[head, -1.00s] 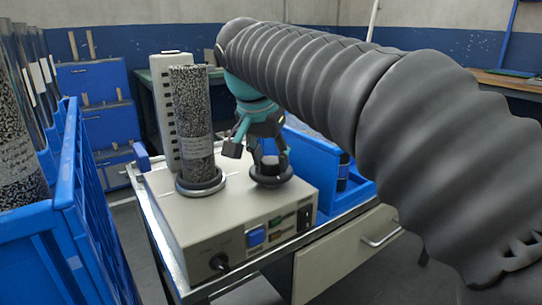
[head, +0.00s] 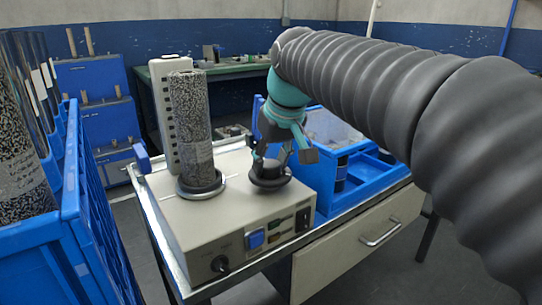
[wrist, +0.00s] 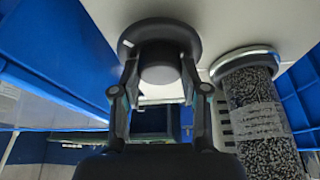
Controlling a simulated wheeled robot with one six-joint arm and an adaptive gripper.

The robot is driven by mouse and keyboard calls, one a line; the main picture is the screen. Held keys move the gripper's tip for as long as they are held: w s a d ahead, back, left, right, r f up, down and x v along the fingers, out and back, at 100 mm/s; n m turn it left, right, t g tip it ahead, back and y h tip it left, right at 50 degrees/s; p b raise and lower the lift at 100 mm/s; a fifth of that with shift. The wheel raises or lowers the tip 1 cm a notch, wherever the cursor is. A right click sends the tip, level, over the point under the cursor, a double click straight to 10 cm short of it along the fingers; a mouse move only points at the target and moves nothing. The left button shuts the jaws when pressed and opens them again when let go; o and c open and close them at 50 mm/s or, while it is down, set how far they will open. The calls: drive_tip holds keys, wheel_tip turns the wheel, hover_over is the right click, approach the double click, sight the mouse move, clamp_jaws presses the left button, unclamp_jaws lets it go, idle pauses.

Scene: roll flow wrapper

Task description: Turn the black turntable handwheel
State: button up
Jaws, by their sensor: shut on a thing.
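The black turntable handwheel (head: 270,176) sits on the top of a beige machine box (head: 215,228), to the right of a speckled roll. My gripper (head: 270,157) is above it with its fingers shut on the handwheel. In the wrist view the handwheel (wrist: 160,68) shows a round hub between the two fingers (wrist: 160,92) and a wider black rim around it. In the head view part of the handwheel is hidden by a finger. The speckled roll (head: 191,125) stands upright on a round turntable (head: 202,193).
A blue crate (head: 60,240) with speckled rolls is close at the left. Blue bins (head: 365,180) stand right of the machine on the cart. A tall pale panel (head: 160,95) stands behind the roll.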

drive_tip(key=shift+w+d+n+y, duration=0.1)
drive_tip(key=shift+n+y, duration=0.3)
drive_tip(key=shift+n, duration=0.7)
drive_tip(key=o, duration=1.1)
drive_tip(key=shift+r, duration=0.1)
drive_tip(key=shift+g, duration=0.3)
drive_tip(key=v, duration=1.1)
drive_tip(key=shift+s+d+r, duration=0.1)
drive_tip(key=shift+s+r, duration=0.1)
drive_tip(key=shift+r, duration=0.1)
